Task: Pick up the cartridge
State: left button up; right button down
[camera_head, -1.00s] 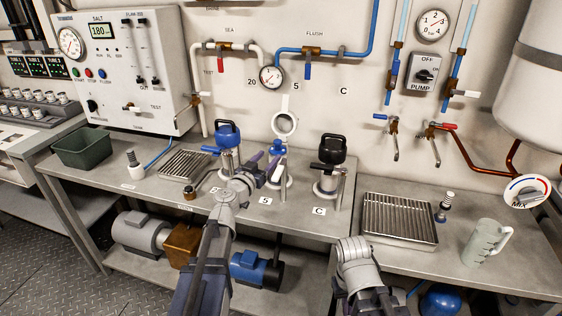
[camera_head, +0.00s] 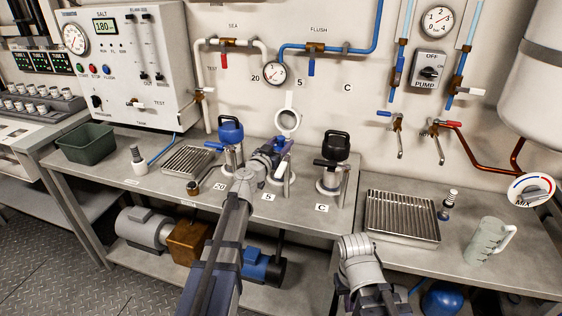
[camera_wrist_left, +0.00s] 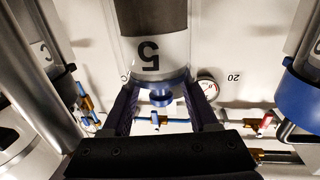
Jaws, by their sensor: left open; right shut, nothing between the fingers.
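The unit marked 5 (camera_head: 285,182) stands upright on the bench, partly hidden by my left gripper (camera_head: 277,150). In the left wrist view its cylinder (camera_wrist_left: 152,20) appears upside down, with a light band numbered 5 and a blue end with a small blue knob (camera_wrist_left: 160,98). My left gripper (camera_wrist_left: 160,105) is open, its dark purple fingers on either side of the blue end. I cannot tell whether they touch it. Which part is the cartridge is not clear. Of my right arm only links show at the lower middle right; its fingers are not visible.
A blue-topped unit (camera_head: 230,135) stands left of unit 5, a black-topped unit (camera_head: 334,150) right of it. Metal racks (camera_head: 188,162) (camera_head: 402,215) lie on the benches. A jug (camera_head: 488,242) stands far right and a green bin (camera_head: 86,143) far left. Wall pipes run behind.

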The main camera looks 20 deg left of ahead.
pick_arm(q)
grip_shut()
dwell(0.5)
dwell(0.9)
